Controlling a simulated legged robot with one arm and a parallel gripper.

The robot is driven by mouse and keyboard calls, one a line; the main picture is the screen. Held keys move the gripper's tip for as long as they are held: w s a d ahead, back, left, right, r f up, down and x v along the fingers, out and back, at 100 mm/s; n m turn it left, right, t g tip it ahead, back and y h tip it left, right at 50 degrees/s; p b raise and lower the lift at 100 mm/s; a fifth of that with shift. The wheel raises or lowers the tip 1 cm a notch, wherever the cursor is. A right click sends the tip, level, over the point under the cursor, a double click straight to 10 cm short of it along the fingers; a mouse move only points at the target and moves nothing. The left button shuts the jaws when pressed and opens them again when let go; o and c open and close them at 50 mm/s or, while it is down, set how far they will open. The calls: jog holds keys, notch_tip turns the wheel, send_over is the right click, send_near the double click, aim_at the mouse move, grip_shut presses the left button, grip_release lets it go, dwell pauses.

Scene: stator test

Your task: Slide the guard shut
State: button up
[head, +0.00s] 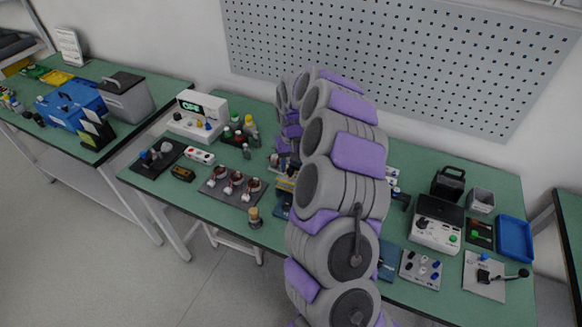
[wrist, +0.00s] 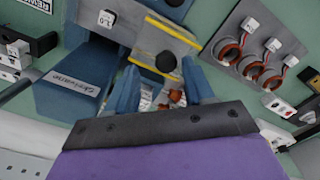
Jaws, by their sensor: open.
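In the wrist view, a grey guard panel (wrist: 178,36) with yellow edges and a round black knob (wrist: 166,61) sits on a blue fixture (wrist: 68,82) labelled "Stator". My gripper (wrist: 160,78) is open, its two blue fingers on either side of the knob's lower area. I cannot tell whether the fingers touch the knob or panel. Copper-coloured parts (wrist: 175,95) show between the fingers, partly hidden. In the head view, the yellow-striped fixture (head: 286,184) is mostly hidden behind my arm, and my gripper is hard to make out there.
A dark plate with several copper coils (head: 233,187) lies left of the fixture. A small brown-topped post (head: 254,218) stands near the front edge. A grey switch panel (head: 421,269) and a white control box (head: 436,230) are to the right. The green table (head: 330,112) is crowded around the fixture.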

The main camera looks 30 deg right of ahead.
jog(key=shift+f, duration=0.5)
jog(key=shift+a+r, duration=0.15)
jog(key=shift+a, duration=0.65)
jog(key=shift+c, duration=0.7)
jog(key=shift+d, duration=0.65)
jog(key=c, duration=0.6)
jog(key=shift+c, duration=0.6)
jog(key=shift+a, duration=0.3)
grip_shut()
jog(key=shift+d, duration=0.1)
